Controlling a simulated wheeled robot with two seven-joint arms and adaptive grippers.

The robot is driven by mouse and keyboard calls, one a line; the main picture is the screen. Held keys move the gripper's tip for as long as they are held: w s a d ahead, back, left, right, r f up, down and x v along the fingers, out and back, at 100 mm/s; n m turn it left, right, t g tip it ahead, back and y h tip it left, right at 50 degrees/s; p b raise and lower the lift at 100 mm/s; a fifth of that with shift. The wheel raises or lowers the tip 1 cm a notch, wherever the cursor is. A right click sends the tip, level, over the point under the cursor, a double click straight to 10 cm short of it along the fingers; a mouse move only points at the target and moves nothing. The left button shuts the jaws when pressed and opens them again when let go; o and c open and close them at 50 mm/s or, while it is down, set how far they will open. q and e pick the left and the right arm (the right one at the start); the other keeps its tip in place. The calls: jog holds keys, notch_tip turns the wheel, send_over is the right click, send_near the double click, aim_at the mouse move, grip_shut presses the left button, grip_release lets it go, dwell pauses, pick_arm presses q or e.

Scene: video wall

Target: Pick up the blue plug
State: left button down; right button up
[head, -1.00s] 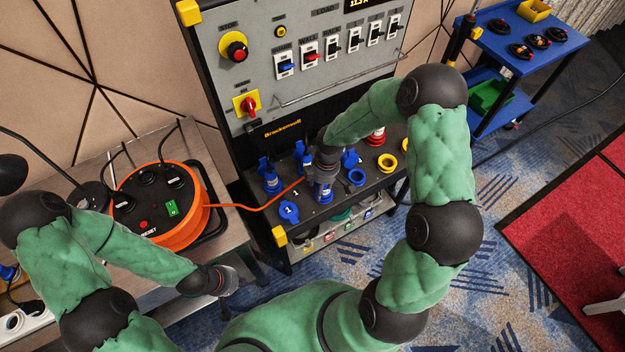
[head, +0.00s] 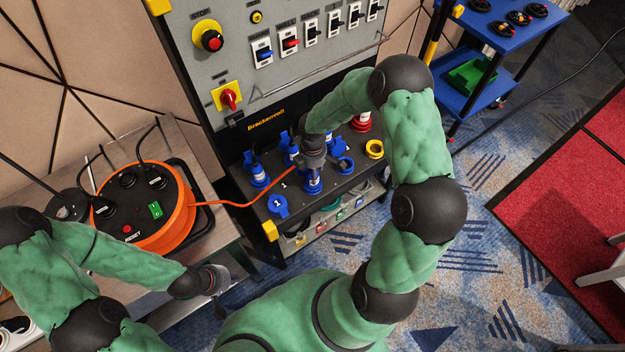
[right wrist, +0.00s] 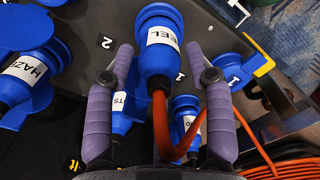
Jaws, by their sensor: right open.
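The blue plug (right wrist: 158,62), labelled REEL, has an orange cable leaving its back end. It stands upright on the dark ledge of the panel, and in the head view its blue body (head: 313,184) shows below my right gripper (head: 312,160). In the right wrist view my right gripper (right wrist: 160,48) is open, with one purple finger on each side of the plug and gaps visible. My left gripper (head: 217,287) hangs low at the left, away from the plug; its jaws are too small to read.
Other blue plugs stand close by, one labelled HAZE (right wrist: 28,72). A blue cap marked 1 (head: 278,206) is at the ledge's front. The orange cable reel (head: 150,215) sits on a table at left. A blue cart (head: 505,35) stands at back right.

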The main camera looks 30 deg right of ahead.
notch_tip(320, 180, down, 4)
jog(key=shift+w+r+b, duration=0.1)
jog(key=shift+r+b, duration=0.05)
jog(key=shift+b, duration=0.35)
pick_arm(q)
jog(key=shift+f, duration=0.7)
pick_arm(e)
jog(key=shift+r, duration=0.1)
jog(key=c, duration=1)
jog(key=shift+c, duration=0.3)
